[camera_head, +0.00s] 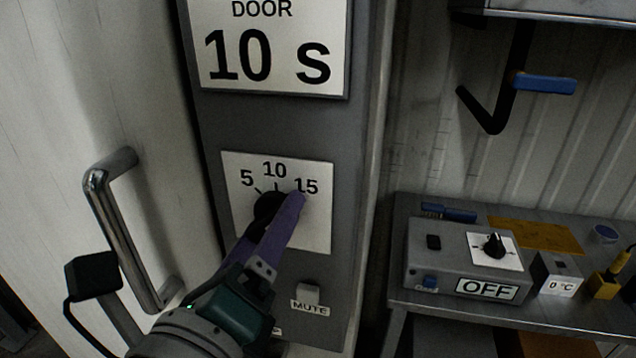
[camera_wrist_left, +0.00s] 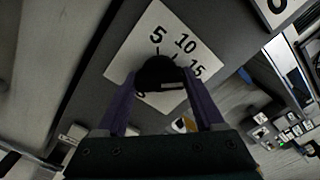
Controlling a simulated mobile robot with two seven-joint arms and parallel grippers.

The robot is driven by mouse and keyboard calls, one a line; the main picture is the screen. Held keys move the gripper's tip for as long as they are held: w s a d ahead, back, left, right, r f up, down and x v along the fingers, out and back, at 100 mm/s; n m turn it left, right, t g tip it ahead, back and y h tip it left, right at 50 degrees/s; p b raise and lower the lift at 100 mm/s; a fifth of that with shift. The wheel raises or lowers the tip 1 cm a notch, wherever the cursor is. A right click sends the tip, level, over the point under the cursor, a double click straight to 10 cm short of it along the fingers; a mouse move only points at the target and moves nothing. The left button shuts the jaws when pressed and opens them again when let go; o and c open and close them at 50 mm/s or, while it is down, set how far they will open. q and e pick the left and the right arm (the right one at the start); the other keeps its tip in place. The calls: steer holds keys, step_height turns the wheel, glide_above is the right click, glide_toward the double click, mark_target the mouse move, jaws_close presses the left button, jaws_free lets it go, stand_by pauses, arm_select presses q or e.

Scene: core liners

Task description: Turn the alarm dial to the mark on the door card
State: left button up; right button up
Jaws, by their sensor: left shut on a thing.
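The alarm dial is a black knob (camera_head: 268,206) on a white plate (camera_head: 318,232) marked 5, 10 and 15. It also shows in the left wrist view (camera_wrist_left: 158,72), between the two purple fingers. My left gripper (camera_head: 280,206) is shut on the knob, one finger on each side. The fingers hide part of the knob and plate, and I cannot tell which mark the knob points to. The door card (camera_head: 275,75) above the plate reads "DOOR 10 s". My right gripper is not in view.
A MUTE button (camera_head: 308,293) sits just below the dial plate. A metal door handle (camera_head: 122,230) stands at left. At right, a bench holds a grey box (camera_head: 450,262) with an OFF label and its own black knob. A blue-handled black bracket (camera_head: 540,83) hangs above it.

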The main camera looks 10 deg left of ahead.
arm_select(q)
steer(key=shift+f+n+b, duration=0.2)
steer(key=shift+n+b, duration=0.6)
steer(key=shift+b, duration=0.2)
steer(key=shift+n+b, duration=1.15)
steer(key=shift+n, duration=0.05)
steer(key=n+b, duration=0.2)
steer(key=n, duration=0.1)
steer(key=shift+r, duration=0.1)
steer(key=shift+n+b, duration=0.5)
steer(key=shift+n, duration=0.4)
steer(key=shift+r, duration=0.1)
steer(key=o, duration=1.4)
steer(key=shift+s, duration=0.1)
